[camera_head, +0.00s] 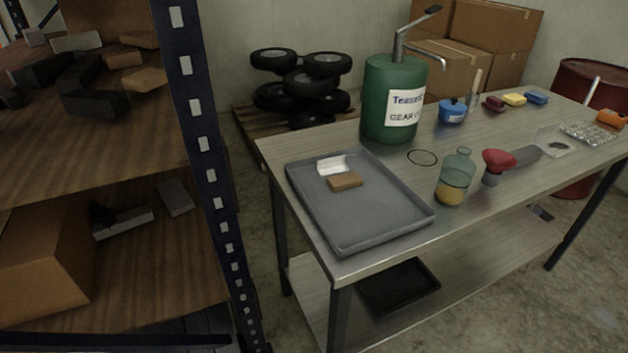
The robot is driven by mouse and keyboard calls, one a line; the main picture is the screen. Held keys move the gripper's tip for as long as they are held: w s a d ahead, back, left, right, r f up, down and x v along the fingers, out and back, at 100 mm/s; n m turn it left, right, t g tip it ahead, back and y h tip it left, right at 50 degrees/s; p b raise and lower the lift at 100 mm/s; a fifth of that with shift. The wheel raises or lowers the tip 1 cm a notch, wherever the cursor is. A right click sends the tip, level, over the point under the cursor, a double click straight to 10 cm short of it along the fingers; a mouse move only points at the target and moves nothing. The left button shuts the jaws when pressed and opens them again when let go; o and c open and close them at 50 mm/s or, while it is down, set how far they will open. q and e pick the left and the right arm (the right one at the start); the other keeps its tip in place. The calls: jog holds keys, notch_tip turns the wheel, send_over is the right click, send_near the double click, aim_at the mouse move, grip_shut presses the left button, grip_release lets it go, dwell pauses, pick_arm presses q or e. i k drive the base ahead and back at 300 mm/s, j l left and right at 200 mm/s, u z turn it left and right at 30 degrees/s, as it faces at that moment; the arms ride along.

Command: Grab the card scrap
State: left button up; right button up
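A grey tray (375,225) lies on the near left end of the metal workbench. Towards its back lie a small brown block-like piece (345,182) and a white, bent piece (333,165), close together. The brown one has the colour of cardboard, but I cannot tell for certain which of the two is the card scrap. Neither of my grippers is in view, and nothing touches the two pieces.
A dark shelf post (200,130) rises at left. The tray's front half is bare.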

aim_at(351, 179)
jog(key=i+l+u, duration=0.15)
jog(key=l+u, duration=0.3)
jog(key=l, duration=0.15)
jog(key=l+u, duration=0.5)
jog(key=i+l, duration=0.05)
jog(key=l, duration=0.05)
